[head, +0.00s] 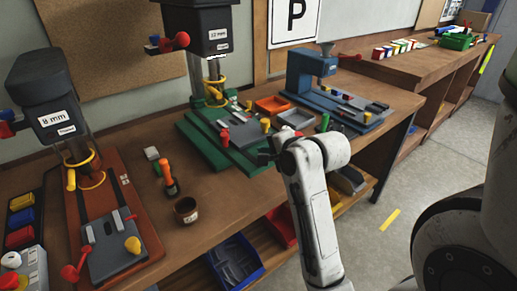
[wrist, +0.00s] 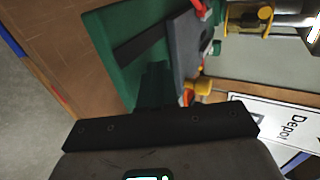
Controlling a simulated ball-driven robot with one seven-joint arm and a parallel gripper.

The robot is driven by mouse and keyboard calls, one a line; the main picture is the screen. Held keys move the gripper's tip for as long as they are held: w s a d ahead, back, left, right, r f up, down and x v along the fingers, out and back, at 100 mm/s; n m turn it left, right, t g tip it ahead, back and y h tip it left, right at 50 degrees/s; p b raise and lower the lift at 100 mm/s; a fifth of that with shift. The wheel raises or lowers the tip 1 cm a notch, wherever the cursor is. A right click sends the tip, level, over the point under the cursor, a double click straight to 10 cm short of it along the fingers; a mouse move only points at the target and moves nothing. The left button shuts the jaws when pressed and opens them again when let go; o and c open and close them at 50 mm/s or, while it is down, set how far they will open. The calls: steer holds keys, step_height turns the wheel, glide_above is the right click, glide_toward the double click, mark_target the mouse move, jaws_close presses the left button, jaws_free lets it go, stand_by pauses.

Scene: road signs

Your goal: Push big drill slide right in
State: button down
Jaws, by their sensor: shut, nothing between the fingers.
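The larger drill press, labelled 12 mm (head: 212,40), stands on a green base (head: 205,137) on the bench. A grey slide (head: 243,133) with a red lever and a yellow knob (head: 265,125) sits on that base. In the wrist view the grey slide (wrist: 186,55) stands over the green base (wrist: 118,70), with the yellow knob (wrist: 203,86) at its near end. My gripper (wrist: 156,72) is shut and empty, its fingertips low beside the slide's near end. Whether they touch it I cannot tell. In the head view my wrist hides the fingers in part.
A smaller 8 mm drill (head: 50,105) on a red base stands at left. An orange-handled tool (head: 168,178) and a brown cup (head: 186,210) stand between the drills.

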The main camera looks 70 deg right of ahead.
mark_target(229, 125)
steer(key=shift+w+d+r, duration=0.1)
steer(key=shift+w+d, duration=0.4)
steer(key=shift+w, duration=0.25)
steer(key=shift+w+d+r, duration=0.1)
steer(key=shift+w+d, duration=0.35)
steer(key=shift+w, duration=0.3)
steer(key=w+d+p, duration=0.1)
steer(key=w+d, duration=0.1)
steer(key=w, duration=0.1)
steer(key=w+d+p, duration=0.1)
steer(key=w+d, duration=0.1)
steer(key=w, duration=0.2)
steer(key=w+d, duration=0.2)
steer(key=w, duration=0.1)
steer(key=shift+w+d+p, duration=0.2)
steer(key=shift+w+p, duration=0.1)
steer(key=shift+p, duration=0.1)
